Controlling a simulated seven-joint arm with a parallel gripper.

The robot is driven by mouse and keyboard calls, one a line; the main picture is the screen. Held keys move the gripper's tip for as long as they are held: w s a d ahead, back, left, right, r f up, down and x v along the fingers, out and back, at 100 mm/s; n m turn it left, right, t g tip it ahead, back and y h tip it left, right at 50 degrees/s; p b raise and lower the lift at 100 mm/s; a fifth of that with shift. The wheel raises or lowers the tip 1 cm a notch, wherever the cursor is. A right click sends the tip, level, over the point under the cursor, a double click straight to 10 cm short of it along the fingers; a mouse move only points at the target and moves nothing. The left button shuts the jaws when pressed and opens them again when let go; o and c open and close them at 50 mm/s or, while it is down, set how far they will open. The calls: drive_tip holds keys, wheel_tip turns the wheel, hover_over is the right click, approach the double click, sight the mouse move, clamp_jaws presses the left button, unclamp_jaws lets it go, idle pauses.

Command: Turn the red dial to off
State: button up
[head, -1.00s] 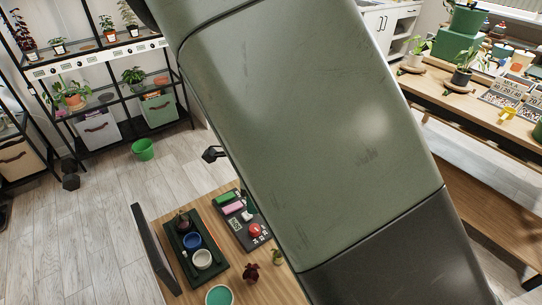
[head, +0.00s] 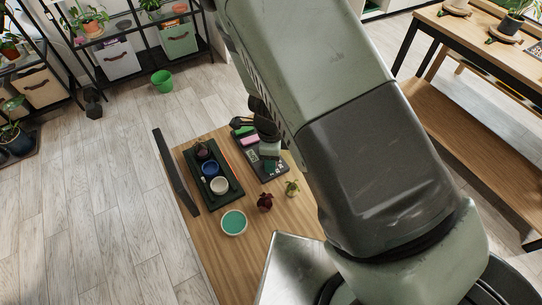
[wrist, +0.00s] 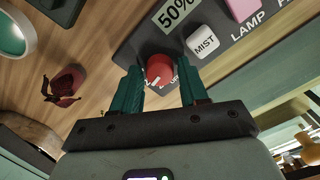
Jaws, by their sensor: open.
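In the wrist view the red dial (wrist: 160,70) is a round knob with a white mark on its lower side, on a dark control panel (wrist: 130,52). Small white lettering beside it is partly hidden and I cannot read it. My gripper (wrist: 160,64) is open, with one teal finger on each side of the dial. I cannot tell whether either finger touches it. In the head view the panel (head: 244,131) lies on the wooden table, and my gripper (head: 270,163) is over it, hiding the dial.
On the panel, a white MIST button (wrist: 203,41) sits close to the right finger, with a 50% display (wrist: 178,12) and a pink LAMP button (wrist: 243,8) beyond. A dark red plant (wrist: 65,85) stands left. A dark tray (head: 228,188) with pots is left of the panel.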

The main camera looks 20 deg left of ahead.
drive_tip(key=c, duration=0.8)
drive_tip(key=shift+n, duration=0.3)
drive_tip(key=n, duration=0.3)
drive_tip(key=shift+n, duration=0.4)
drive_tip(key=n, duration=0.3)
drive_tip(key=shift+n, duration=0.3)
drive_tip(key=n, duration=0.4)
drive_tip(key=shift+n, duration=1.9)
drive_tip(key=shift+o, duration=0.2)
